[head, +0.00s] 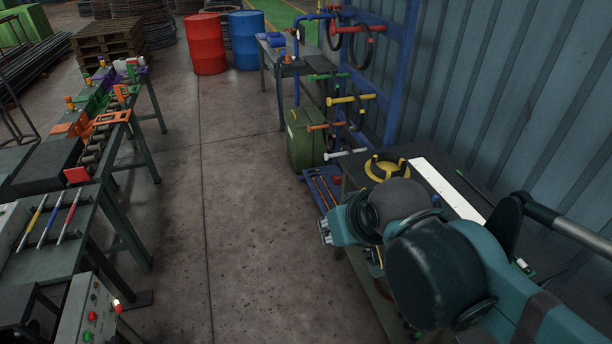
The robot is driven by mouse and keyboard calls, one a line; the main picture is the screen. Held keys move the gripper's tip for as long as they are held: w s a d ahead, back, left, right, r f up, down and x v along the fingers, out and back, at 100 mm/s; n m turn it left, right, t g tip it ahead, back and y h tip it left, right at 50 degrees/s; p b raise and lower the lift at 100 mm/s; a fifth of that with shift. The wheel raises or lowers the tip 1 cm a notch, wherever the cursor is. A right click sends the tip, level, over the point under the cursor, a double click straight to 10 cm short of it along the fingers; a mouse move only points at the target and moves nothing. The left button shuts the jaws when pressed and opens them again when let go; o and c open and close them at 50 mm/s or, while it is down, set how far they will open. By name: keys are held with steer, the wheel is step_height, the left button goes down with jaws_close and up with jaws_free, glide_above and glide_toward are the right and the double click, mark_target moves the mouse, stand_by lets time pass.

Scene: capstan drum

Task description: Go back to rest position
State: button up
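My teal arm reaches in from the right edge and bends over the dark bench (425,152) by the corrugated wall. Small grey metal parts at the arm's left end look like my gripper (325,232). They are too small and too turned to show whether the fingers are open or shut, and I see nothing held in them.
A blue rack (395,75) with coloured pegs and hanging rings stands behind the bench, with a green can (306,138) beside it. Work tables (60,250) with rollers, coloured tools and a button box (90,312) line the left. The concrete aisle (245,220) between is clear.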

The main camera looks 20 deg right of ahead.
step_height(320, 180, down, 7)
steer(key=b, duration=0.6)
steer(key=shift+b, duration=0.3)
steer(key=shift+r, duration=0.1)
stand_by(0.7)
